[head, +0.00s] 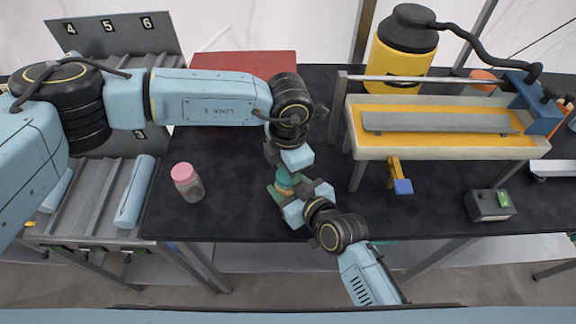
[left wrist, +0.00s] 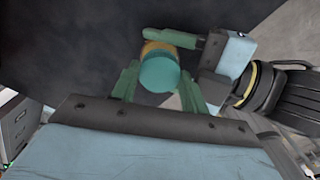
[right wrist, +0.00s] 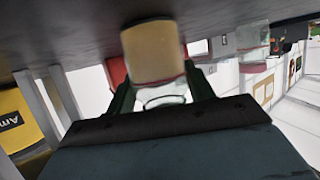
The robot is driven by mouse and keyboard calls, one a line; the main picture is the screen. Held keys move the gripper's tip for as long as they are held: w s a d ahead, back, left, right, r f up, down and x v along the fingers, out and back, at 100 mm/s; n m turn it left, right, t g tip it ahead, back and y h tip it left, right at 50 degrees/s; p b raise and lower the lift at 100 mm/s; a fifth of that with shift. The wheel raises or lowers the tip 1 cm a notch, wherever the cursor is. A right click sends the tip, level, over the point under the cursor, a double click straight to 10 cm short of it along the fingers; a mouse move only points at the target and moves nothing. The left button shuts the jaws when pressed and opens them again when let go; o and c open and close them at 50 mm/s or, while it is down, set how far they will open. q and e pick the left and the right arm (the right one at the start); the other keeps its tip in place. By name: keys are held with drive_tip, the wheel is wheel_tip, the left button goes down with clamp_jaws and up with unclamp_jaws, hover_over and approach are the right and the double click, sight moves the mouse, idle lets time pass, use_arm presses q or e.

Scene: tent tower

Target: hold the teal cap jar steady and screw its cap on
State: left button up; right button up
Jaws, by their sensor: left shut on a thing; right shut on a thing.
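The teal cap jar stands near the table's middle, mostly hidden by both grippers. Its teal cap (head: 284,177) shows in the head view, and the cap's round top (left wrist: 160,75) shows in the left wrist view. My left gripper (head: 287,170) comes from above with its fingers on either side of the cap, shut on it. My right gripper (head: 289,196) comes from the front right and is shut on the jar body. The jar's tan contents (right wrist: 153,52) show in the right wrist view. Whether the cap is seated cannot be told.
A pink-capped jar (head: 187,182) stands left on the black table (head: 240,215). Right of the grippers is a raised bench frame (head: 450,150) with a yellow jug (head: 402,55) behind. A sloped rack (head: 90,205) holds blue rolls at far left. A dark box (head: 490,205) sits right.

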use_arm(q)
drive_tip(key=shift+a+f, duration=0.15)
drive_tip(key=shift+f, duration=0.45)
drive_tip(key=o, duration=1)
drive_tip(key=shift+s, duration=0.15)
drive_tip(key=shift+s+d, duration=0.1)
drive_tip(key=shift+d, duration=0.15)
drive_tip(key=shift+d+r, duration=0.15)
drive_tip(key=shift+r, duration=2.4)
drive_tip(key=shift+c, duration=0.3)
